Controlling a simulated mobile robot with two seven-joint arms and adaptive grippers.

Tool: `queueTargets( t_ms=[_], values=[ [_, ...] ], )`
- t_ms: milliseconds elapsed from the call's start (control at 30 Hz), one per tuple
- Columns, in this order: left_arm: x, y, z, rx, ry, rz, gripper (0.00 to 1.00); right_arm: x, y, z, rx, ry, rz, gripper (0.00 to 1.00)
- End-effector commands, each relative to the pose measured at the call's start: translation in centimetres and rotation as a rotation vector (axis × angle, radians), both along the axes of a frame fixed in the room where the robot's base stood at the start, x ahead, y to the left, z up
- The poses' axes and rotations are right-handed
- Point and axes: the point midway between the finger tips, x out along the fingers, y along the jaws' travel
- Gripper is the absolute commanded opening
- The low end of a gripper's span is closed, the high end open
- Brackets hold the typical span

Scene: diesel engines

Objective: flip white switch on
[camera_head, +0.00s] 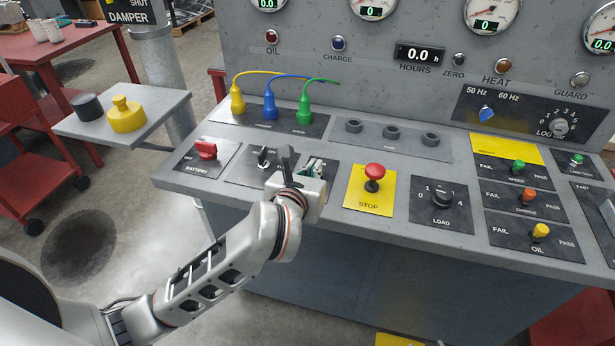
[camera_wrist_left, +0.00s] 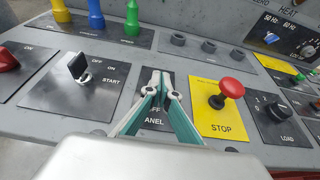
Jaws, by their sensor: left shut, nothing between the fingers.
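My left gripper (camera_head: 312,168) is over the control desk, above a small black plate between the key switch and the yellow stop plate. In the left wrist view its two fingertips (camera_wrist_left: 160,80) are together, shut and empty, over the black plate (camera_wrist_left: 155,122) lettered "FF" and "ANEL". A white switch cannot be clearly told apart there; the fingers cover much of the plate. Whether the fingertips touch anything on it cannot be told. My right gripper is not in view.
A red stop button (camera_head: 374,172) stands close on the right. The key switch (camera_wrist_left: 80,70) with OFF, ON and START marks is on the left, beyond it the red battery switch (camera_head: 206,149). Yellow, blue and green plugs (camera_head: 270,106) stand behind. The load knob (camera_head: 442,195) is farther right.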

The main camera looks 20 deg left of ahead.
Motion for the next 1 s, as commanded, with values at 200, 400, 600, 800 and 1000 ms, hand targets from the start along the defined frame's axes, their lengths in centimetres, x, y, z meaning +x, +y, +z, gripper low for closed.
queueTargets(
  t_ms=[200,400,600,800,1000],
  values=[
    [1.2,0.0,0.7,-0.002,0.0,0.0,0.0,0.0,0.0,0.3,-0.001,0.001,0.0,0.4],
    [1.5,0.0,0.7,0.0,0.0,0.0,0.0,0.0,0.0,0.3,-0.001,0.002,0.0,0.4],
    [1.5,0.0,0.9,0.0,-0.001,0.0,0.0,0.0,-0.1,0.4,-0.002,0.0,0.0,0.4],
    [1.5,0.0,1.8,-0.001,-0.001,0.0,0.0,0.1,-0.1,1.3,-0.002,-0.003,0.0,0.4],
    [1.5,0.0,2.4,-0.001,0.0,0.0,0.0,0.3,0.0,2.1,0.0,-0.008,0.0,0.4]
  ],
)
